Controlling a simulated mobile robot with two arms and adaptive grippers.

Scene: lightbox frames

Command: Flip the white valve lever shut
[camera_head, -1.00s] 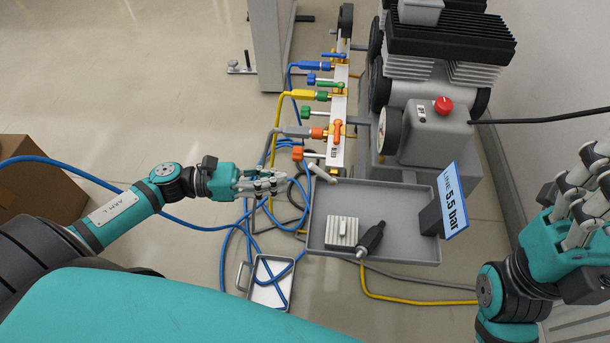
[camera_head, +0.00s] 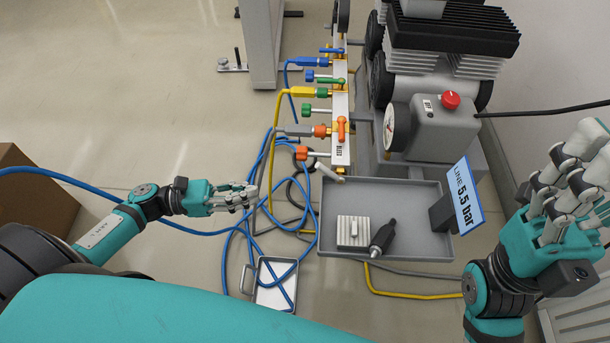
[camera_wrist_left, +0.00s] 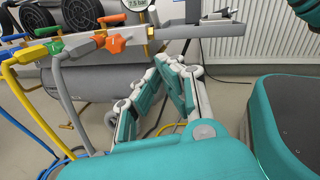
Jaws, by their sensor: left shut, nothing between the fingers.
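The white valve lever (camera_head: 330,174) is at the near end of the valve manifold (camera_head: 340,145), just above the grey tray's back left corner. It slants down to the right, towards the tray. My left gripper (camera_head: 250,196) is to the left of the lever and nearer to me, over the blue hoses. It is shut and empty, apart from the lever. My right gripper (camera_head: 570,185) is at the right edge, fingers spread, far from the manifold.
Valves with blue, green and orange handles line the manifold. The grey tray (camera_head: 330,242) holds a ribbed block (camera_head: 353,232) and a black tool (camera_head: 382,238). The compressor (camera_head: 430,130) stands behind. Hoses (camera_head: 240,235) clutter the floor.

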